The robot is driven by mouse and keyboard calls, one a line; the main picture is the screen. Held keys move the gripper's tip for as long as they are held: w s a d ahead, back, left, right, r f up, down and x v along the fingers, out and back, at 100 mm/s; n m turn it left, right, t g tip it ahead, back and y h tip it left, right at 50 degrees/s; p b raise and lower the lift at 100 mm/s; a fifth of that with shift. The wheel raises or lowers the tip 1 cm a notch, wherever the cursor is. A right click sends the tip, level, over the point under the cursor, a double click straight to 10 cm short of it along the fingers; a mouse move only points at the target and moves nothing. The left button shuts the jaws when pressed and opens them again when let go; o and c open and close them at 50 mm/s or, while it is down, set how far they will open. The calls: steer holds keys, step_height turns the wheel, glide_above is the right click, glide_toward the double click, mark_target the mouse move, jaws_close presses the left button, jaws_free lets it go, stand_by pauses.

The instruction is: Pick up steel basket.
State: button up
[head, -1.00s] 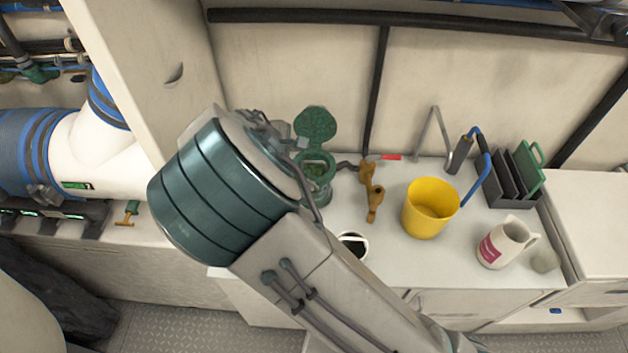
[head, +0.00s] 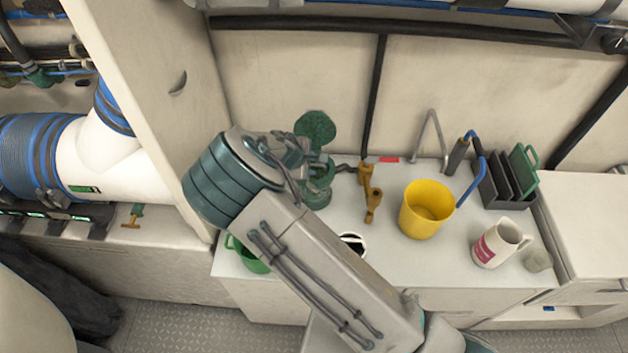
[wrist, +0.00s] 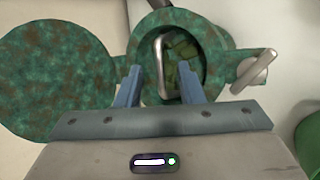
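A green, mottled strainer housing (head: 317,197) stands on the white counter with its round lid (head: 315,128) swung open. In the wrist view the lid (wrist: 55,82) lies to the left of the open housing (wrist: 222,60). The steel basket (wrist: 163,62) shows inside the opening as a pale metal bail handle, with greenish blocky contents beside it. The basket's walls are mostly hidden. My gripper (wrist: 160,72) is open over the opening, one blue finger on each side of the handle. Whether the fingers reach down to handle height is unclear. In the head view my wrist hides part of the housing.
Brown valve fittings (head: 370,190) stand right of the strainer. Farther right are a yellow bucket (head: 425,212), a white jug (head: 497,245) and a dark rack (head: 505,190). A green bucket (head: 250,260) sits at the counter's left front, partly behind my arm. A tall panel (head: 150,100) bounds the left.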

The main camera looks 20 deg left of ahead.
steer(key=shift+f, duration=0.15)
jaws_close()
